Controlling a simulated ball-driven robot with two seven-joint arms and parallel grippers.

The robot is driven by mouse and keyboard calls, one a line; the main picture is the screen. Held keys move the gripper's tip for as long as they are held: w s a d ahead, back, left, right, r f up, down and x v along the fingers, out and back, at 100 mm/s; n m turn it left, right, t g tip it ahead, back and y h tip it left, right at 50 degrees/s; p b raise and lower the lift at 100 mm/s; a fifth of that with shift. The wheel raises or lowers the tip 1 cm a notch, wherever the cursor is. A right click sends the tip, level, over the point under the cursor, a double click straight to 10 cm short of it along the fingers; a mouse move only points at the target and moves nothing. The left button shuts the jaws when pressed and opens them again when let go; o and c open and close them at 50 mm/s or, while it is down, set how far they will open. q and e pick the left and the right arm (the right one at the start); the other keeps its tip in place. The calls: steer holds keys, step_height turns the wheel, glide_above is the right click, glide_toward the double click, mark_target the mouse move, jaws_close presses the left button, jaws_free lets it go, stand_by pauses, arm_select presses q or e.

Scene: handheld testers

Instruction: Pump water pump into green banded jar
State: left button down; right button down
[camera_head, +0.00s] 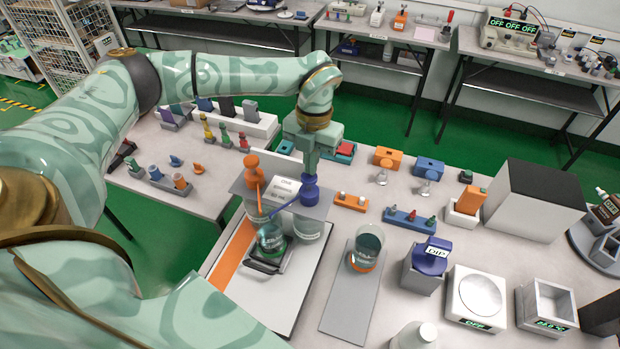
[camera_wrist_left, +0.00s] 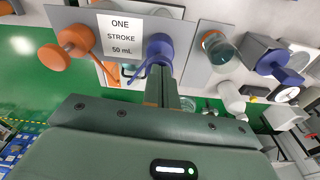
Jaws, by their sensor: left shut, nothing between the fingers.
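A pump stand holds a blue pump (camera_head: 311,188) and an orange pump (camera_head: 252,165) over two clear bottles. The blue head also shows in the wrist view (camera_wrist_left: 159,48), as does the orange one (camera_wrist_left: 68,48). The writing on the bottles is too small to read. A round glass jar with a green band (camera_head: 270,242) stands on a dark holder beneath the spouts; its fill level is unclear. My left gripper (camera_head: 310,170) points down, shut and empty, right above the blue pump head. Whether it touches the head is unclear. My right gripper is not in view.
A sign (camera_wrist_left: 120,35) between the pumps reads "ONE STROKE 50 ml". An orange-banded jar (camera_head: 367,240) stands on a grey mat (camera_head: 348,305) to the right.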

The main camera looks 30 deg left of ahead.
arm_select(q)
steer(key=shift+s+f+b, duration=0.1)
steer(key=shift+f+b, duration=0.55)
steer(key=shift+f, duration=1.15)
steer(key=shift+r, duration=0.1)
steer(key=w, duration=0.2)
steer(key=w+r, duration=0.1)
steer(key=shift+w+a, duration=0.1)
steer(key=shift+a, duration=0.15)
